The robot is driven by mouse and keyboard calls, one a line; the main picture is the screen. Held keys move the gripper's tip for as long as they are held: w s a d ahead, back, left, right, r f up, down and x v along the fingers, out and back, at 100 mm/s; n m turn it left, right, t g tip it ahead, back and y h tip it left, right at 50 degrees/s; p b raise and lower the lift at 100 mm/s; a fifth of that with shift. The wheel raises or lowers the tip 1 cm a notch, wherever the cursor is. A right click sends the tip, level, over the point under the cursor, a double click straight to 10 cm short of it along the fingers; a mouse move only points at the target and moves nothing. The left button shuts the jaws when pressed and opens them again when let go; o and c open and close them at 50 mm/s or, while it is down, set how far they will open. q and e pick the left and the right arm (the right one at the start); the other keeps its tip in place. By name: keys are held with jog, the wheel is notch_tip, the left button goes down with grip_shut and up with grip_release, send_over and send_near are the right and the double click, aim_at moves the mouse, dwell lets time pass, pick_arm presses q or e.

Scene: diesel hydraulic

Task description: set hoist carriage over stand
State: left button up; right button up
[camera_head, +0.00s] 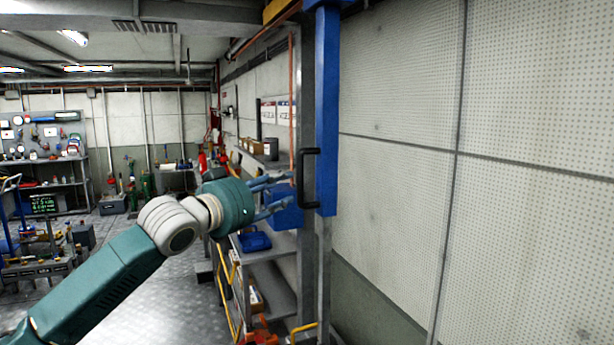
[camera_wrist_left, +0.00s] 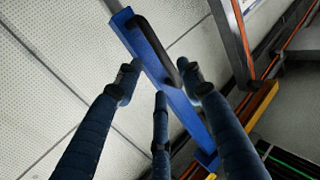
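A tall blue beam (camera_head: 327,110) hangs upright by the right wall, with a black handle (camera_head: 308,180) on its near side; it looks like the hoist carriage. My left gripper (camera_head: 287,192) points at the handle from the left, fingers spread and nothing held. In the left wrist view the blue beam (camera_wrist_left: 190,115) runs diagonally and the handle (camera_wrist_left: 158,46) lies just beyond the open fingers (camera_wrist_left: 160,85); I cannot tell if any finger touches it. My right gripper is not in view. I cannot tell which thing is the stand.
A shelf rack (camera_head: 270,270) with blue boxes stands below and behind my left gripper. A yellow overhead rail (camera_head: 277,10) runs near the beam's top. A perforated wall (camera_head: 400,90) closes the right side. Open floor (camera_head: 165,300) lies at left, with a blue-framed cart (camera_head: 35,262).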

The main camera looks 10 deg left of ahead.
aim_at(300, 180)
pick_arm(q)
jog(key=x, duration=0.1)
jog(key=p+x, duration=0.1)
jog(key=x, duration=0.1)
jog(key=p+x, duration=0.1)
jog(key=shift+w+d+r, duration=0.15)
jog(key=shift+w+r, duration=0.15)
jog(key=shift+w, duration=0.05)
jog(key=p+x, duration=0.1)
jog(key=x, duration=0.3)
jog(key=shift+f, duration=0.2)
jog(key=shift+w+d+p, duration=0.1)
jog(key=shift+w+p, duration=0.2)
jog(key=shift+p, duration=0.1)
jog(key=shift+f, duration=0.1)
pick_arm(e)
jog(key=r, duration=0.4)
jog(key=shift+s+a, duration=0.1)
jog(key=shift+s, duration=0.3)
pick_arm(q)
jog(key=shift+w, duration=0.1)
grip_shut()
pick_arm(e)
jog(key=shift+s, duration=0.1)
